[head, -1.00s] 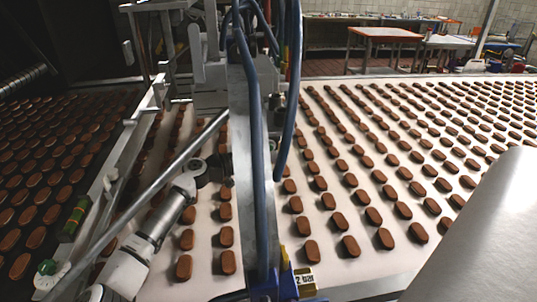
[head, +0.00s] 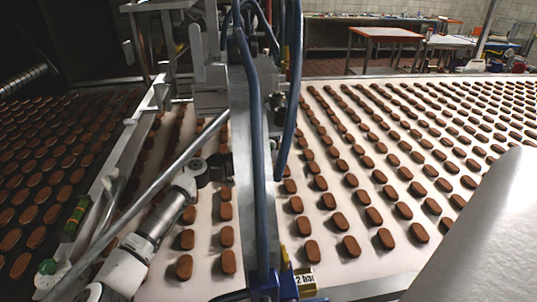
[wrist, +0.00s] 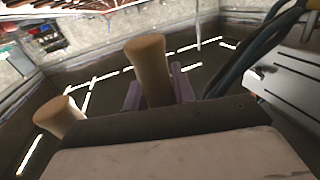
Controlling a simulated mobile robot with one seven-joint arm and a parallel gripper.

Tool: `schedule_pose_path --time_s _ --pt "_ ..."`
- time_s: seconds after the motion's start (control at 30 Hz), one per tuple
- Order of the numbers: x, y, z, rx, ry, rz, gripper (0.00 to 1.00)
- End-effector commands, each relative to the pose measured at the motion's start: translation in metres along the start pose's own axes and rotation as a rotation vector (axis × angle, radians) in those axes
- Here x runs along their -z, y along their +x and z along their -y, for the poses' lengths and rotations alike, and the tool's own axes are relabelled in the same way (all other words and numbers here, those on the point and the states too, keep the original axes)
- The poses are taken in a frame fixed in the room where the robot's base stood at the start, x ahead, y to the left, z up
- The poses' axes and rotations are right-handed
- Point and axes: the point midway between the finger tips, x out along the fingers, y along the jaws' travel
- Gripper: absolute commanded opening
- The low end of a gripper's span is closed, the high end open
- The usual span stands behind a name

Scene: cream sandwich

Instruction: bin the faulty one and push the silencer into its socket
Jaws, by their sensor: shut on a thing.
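In the wrist view my gripper (wrist: 157,86) has purple fingers shut on a tan, rounded cylinder (wrist: 147,62), which looks like a silencer. It stands up between the fingers, its lower end hidden by the dark gripper body. A second, similar tan cylinder (wrist: 60,114) shows at the left, apart from the fingers; what it rests on is hidden. In the head view my arm reaches up beside the grey metal post, and my gripper cannot be made out there. I cannot tell which cylinder is faulty. No socket or bin can be clearly identified.
Rows of brown biscuits (head: 351,246) cover the pale conveyor (head: 330,268). Blue hoses (head: 256,150) hang along the metal post (head: 240,200). A slanted metal rod (head: 150,190) crosses near my arm. A pale slotted panel (wrist: 288,75) stands at the right in the wrist view.

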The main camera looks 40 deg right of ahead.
Motion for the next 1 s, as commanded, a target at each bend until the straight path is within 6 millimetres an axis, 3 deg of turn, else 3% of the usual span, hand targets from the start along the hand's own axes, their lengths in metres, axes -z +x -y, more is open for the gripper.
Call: schedule_pose_path --time_s 1.0 --pt "0.024 0.0 0.0 0.0 0.001 0.0 0.04"
